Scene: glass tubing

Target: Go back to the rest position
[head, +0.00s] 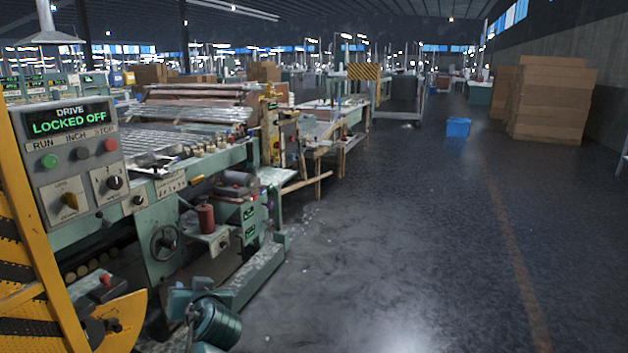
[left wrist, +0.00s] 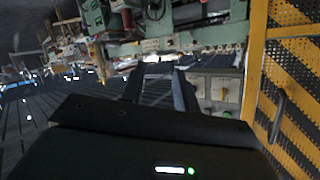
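My left gripper (left wrist: 158,78) shows in the left wrist view as two dark fingers standing apart, with nothing seen held between them. I cannot make it out clearly in the head view. My right gripper is in neither view. A grey control panel (head: 78,150) at the left of the head view has a display reading "DRIVE LOCKED OFF". The panel also shows upside down in the left wrist view (left wrist: 208,82), beside my fingers.
A green machine (head: 145,215) fills the left side. A yellow-and-black striped guard (head: 22,235) stands at the near left. The grey floor (head: 400,230) at centre and right is open. A blue bin (head: 458,128) and stacked cardboard boxes (head: 550,100) stand farther back.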

